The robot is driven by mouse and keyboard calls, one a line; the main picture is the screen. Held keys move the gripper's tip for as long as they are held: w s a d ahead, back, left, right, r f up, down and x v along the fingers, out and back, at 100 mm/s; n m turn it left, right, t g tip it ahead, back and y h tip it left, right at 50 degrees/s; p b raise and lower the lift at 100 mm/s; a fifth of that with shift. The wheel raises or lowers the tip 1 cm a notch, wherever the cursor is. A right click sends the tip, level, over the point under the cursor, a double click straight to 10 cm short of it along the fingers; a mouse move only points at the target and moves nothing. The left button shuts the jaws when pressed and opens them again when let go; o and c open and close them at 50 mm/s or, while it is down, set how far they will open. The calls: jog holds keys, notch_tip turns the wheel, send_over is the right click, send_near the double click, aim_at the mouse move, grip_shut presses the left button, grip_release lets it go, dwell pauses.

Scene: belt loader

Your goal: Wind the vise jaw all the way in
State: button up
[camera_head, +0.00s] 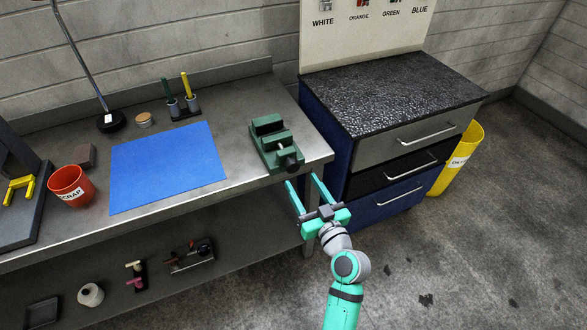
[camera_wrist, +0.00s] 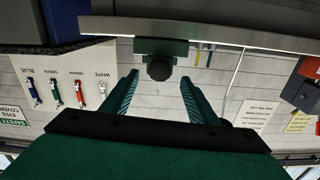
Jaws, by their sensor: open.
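A green vise (camera_head: 272,141) sits on the right end of the grey metal workbench, near its front edge. Its dark round handle end (camera_head: 291,162) faces the front. There is a gap between the vise's jaws. In the wrist view, which is upside down, the vise (camera_wrist: 160,47) hangs at the top with its dark round knob (camera_wrist: 160,68) facing me. My gripper (camera_head: 304,189) is open and empty, just in front of the bench edge below the knob. In the wrist view my gripper's fingers (camera_wrist: 158,88) stand wide apart, with the knob between and beyond their tips.
A blue mat (camera_head: 167,167), a red scrap bin (camera_head: 71,185) and a holder with two pens (camera_head: 183,105) stand left on the workbench (camera_head: 240,111). A blue drawer cabinet (camera_head: 391,133) stands close on the right, with a yellow bin (camera_head: 459,160) beside it. Open floor lies in front.

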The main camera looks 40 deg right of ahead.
aim_at(294, 169)
jog(key=x, duration=0.7)
jog(key=shift+w, duration=0.15)
jog(key=c, duration=1)
jog(key=shift+c, duration=0.2)
